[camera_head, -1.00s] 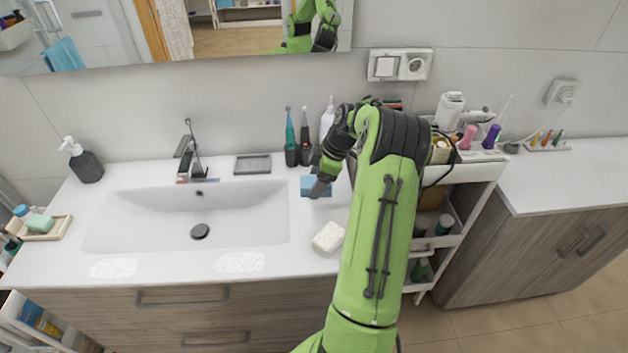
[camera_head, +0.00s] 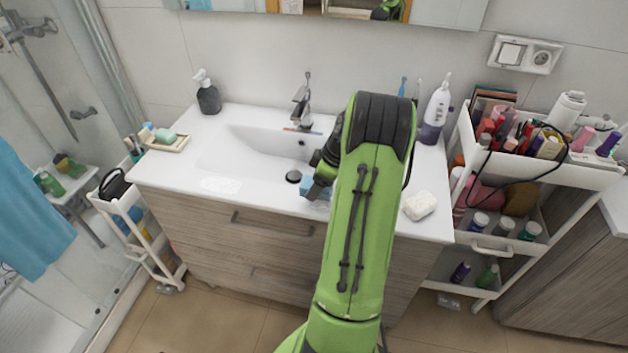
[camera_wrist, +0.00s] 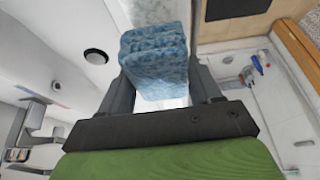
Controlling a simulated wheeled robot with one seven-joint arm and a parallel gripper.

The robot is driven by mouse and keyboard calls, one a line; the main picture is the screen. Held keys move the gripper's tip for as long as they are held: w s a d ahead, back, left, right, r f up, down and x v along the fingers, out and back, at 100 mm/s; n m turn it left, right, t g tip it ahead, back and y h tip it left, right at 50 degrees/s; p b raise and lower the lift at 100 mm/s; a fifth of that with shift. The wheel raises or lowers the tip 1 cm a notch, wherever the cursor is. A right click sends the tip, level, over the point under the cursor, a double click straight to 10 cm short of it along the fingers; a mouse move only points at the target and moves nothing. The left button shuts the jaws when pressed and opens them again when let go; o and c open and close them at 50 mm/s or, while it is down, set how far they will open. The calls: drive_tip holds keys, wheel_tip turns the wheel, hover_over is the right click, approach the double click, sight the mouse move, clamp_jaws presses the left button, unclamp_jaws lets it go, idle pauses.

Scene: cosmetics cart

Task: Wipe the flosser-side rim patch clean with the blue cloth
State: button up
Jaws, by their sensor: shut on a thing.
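My gripper (camera_head: 320,184) is shut on the blue cloth (camera_head: 311,188), a folded, mottled blue pad. The cloth is at the basin's front rim, in front of and right of the drain. In the wrist view the cloth (camera_wrist: 154,58) sits between the fingers, with a pale speckled area (camera_wrist: 155,12) beyond it, perhaps the flosser-side patch. In the head view that patch is hidden by my gripper and arm. Another white foamy patch (camera_head: 220,185) shows on the front rim to the left. The white and purple flosser (camera_head: 436,112) stands at the back right. Contact with the rim cannot be told.
A white folded item (camera_head: 420,206) lies on the countertop right of my arm. A soap dispenser (camera_head: 208,95) and soap dish (camera_head: 167,143) stand left. The faucet (camera_head: 302,103) rises behind the basin. A loaded cart (camera_head: 553,172) stands right.

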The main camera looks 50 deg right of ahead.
wheel_tip(320, 180, down, 3)
drive_tip(key=shift+a+b, duration=0.15)
drive_tip(key=shift+b, duration=0.65)
drive_tip(key=s+d, duration=0.1)
drive_tip(key=s, duration=0.2)
drive_tip(key=s+d, duration=0.1)
drive_tip(key=s, duration=0.2)
drive_tip(key=s+d, duration=0.2)
drive_tip(key=shift+s+r, duration=0.1)
drive_tip(key=shift+s, duration=0.3)
drive_tip(key=shift+f+b, duration=0.75)
drive_tip(key=shift+f, duration=0.1)
